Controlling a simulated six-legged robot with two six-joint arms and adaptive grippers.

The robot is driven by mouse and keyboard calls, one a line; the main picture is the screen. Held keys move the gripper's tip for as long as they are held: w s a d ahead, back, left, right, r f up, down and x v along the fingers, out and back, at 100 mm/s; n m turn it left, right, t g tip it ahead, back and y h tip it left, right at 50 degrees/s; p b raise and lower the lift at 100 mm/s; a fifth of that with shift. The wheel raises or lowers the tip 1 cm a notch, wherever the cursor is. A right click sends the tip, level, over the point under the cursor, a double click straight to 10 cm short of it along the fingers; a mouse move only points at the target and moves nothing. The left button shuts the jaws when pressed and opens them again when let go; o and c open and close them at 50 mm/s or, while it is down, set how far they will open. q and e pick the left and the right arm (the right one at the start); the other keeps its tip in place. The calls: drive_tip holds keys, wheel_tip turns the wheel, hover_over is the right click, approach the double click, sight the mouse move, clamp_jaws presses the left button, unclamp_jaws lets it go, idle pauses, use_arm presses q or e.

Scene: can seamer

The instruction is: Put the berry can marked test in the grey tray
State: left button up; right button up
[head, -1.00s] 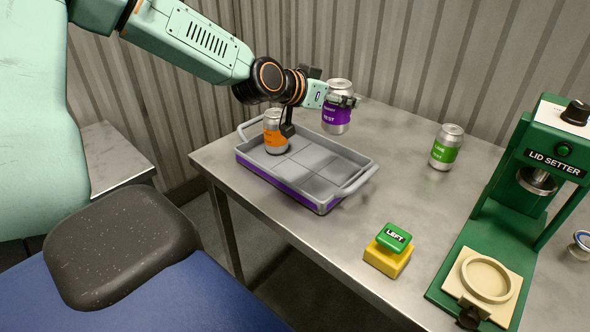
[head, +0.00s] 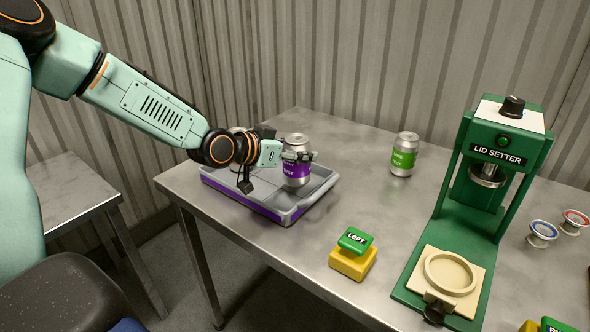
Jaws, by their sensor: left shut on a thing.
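The berry can (head: 296,171), silver with a purple label ending in "ST", is upright in my left gripper (head: 300,157). The fingers are shut around it. It is in front of or over the right part of the grey tray (head: 307,203); I cannot tell whether its base touches the tray floor. The tray is shallow, with a purple lower side. My left wrist covers its left and back parts and hides the orange can seen there earlier, apart from what may be its top rim. My right gripper is not in view.
A green-labelled can (head: 404,155) stands on the metal table (head: 230,260) to the right of the tray. A green lid setter (head: 497,155) stands further right. A yellow block with a green LEFT button (head: 354,254) is in front. Small seamer parts (head: 541,233) lie at the far right.

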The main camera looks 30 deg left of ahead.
sight(285, 165)
use_arm(q)
drive_tip(key=f, duration=0.1)
drive_tip(key=f+b, duration=0.1)
drive_tip(key=f, duration=0.1)
drive_tip(key=shift+s+a+f, duration=0.15)
drive_tip(key=shift+a+f, duration=0.05)
drive_tip(key=shift+a, duration=0.2)
drive_tip(key=shift+f, duration=0.2)
drive_tip(key=shift+d+r, duration=0.1)
drive_tip(key=shift+d, duration=0.15)
drive_tip(key=shift+a+b, duration=0.1)
drive_tip(key=shift+b, duration=0.2)
drive_tip(key=o, duration=1.1)
drive_tip(key=shift+f, duration=0.2)
drive_tip(key=o, duration=0.4)
drive_tip(key=shift+r, duration=0.1)
